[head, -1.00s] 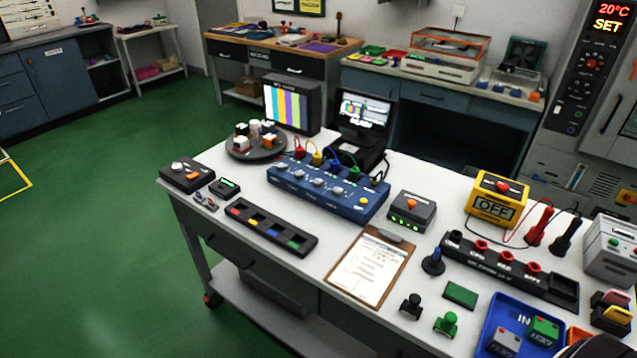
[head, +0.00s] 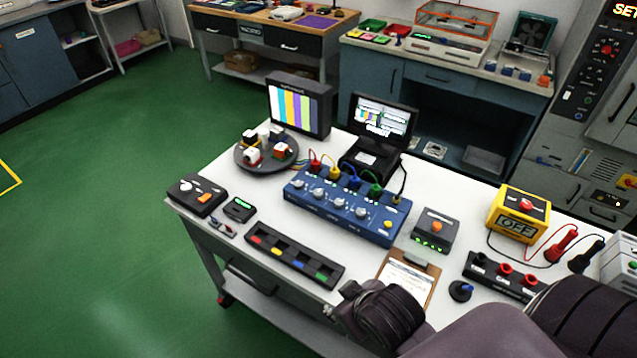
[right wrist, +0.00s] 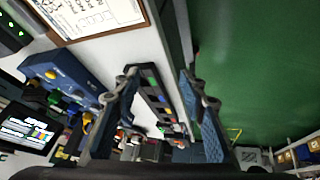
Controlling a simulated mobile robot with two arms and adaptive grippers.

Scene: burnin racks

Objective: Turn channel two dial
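The blue channel box (head: 345,222) stands on the white bench with a row of several grey dials on its sloped front. The second dial from the left (head: 318,194) shows clearly, but its label is too small to read. My right gripper (head: 338,302) is at the bench's front edge, below and in front of the box, touching no dial. In the right wrist view my right gripper's fingers (right wrist: 160,105) are spread apart with nothing between them. The box (right wrist: 62,78) shows there at the left. My left gripper is not in view.
A black tray with coloured slots (head: 290,262) lies between the box and the front edge. A clipboard (head: 408,280) lies partly behind my right arm. A yellow OFF box (head: 515,215) stands to the right.

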